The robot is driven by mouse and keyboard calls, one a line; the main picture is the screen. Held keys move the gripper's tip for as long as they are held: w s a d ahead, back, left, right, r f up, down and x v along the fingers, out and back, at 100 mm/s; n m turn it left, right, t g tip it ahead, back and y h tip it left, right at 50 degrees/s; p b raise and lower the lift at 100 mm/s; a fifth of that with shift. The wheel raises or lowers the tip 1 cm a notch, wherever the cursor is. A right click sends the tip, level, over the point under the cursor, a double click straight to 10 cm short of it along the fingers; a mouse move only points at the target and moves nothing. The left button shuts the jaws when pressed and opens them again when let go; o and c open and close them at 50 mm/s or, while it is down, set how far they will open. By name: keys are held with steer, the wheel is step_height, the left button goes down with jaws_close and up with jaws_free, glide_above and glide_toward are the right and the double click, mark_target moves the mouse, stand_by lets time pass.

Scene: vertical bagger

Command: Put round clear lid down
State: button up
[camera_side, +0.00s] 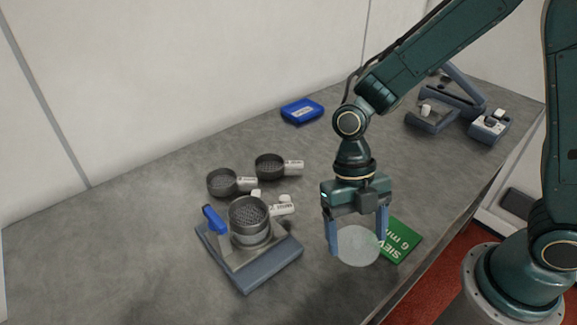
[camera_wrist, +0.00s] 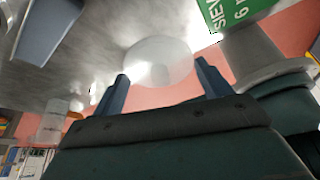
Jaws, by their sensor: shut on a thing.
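The round clear lid (camera_side: 357,246) is a pale, see-through disc between the two blue fingers of my gripper (camera_side: 357,240). My gripper is shut on it, one finger at each side. In the wrist view the lid (camera_wrist: 158,62) shows beyond the fingertips of my gripper (camera_wrist: 160,82), with a bright glare on the surface around it. The lid appears to be held above the grey table (camera_side: 150,190), but the exact gap to the table cannot be told.
A green sign (camera_side: 401,240) lies right behind the lid. A sieve stack (camera_side: 250,222) stands on a blue-grey base (camera_side: 262,270) to the left, with two handled sieves (camera_side: 270,166) behind. A blue box (camera_side: 302,110) lies farther back. Front-left table is clear.

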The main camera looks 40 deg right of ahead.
mark_target(352, 253)
steer(key=shift+f, duration=1.35)
steer(key=shift+f, duration=1.85)
steer(key=shift+f, duration=0.15)
steer(key=o, duration=1)
steer(key=v, duration=1.2)
steer(key=shift+d, duration=0.1)
